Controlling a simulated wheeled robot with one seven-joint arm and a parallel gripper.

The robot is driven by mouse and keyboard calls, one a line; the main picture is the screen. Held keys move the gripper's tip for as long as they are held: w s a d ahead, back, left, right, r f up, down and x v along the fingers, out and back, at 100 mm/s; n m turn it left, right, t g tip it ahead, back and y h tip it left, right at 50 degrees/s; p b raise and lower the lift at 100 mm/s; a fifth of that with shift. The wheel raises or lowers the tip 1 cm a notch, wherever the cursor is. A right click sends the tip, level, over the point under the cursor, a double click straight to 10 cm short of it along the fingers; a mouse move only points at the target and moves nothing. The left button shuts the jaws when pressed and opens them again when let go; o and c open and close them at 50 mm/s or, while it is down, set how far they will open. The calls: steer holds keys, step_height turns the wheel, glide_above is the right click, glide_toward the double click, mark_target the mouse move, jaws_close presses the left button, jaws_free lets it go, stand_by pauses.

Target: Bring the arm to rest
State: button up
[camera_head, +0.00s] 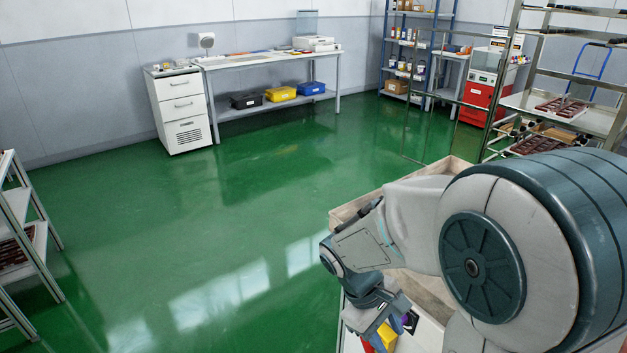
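My arm is folded in the right of the head camera view. Its large grey and teal joints fill the lower right. The wrist end hangs down near the bottom edge, with my gripper (372,318) low at the middle right. The fingertips are not clearly seen, so I cannot tell if the gripper is open, shut or holding anything. A yellow item (388,336) shows just beside and below it, partly hidden. I cannot tell whether they touch.
A wooden tray (345,212) lies behind and under my arm, mostly hidden. A metal rack (530,60) stands at right, a shelf (38,225) at left. A workbench (265,58) and drawer cabinet (181,105) stand at the back wall. The green floor (190,225) is clear.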

steer(key=s+d+r+m+t+y+p, duration=0.1)
steer(key=s+r+m+t+y+p, duration=0.3)
steer(key=r+m, duration=0.4)
steer(key=shift+s+r+m+t+y, duration=0.35)
steer(key=shift+s+r+y, duration=0.2)
steer(key=shift+r, duration=2.3)
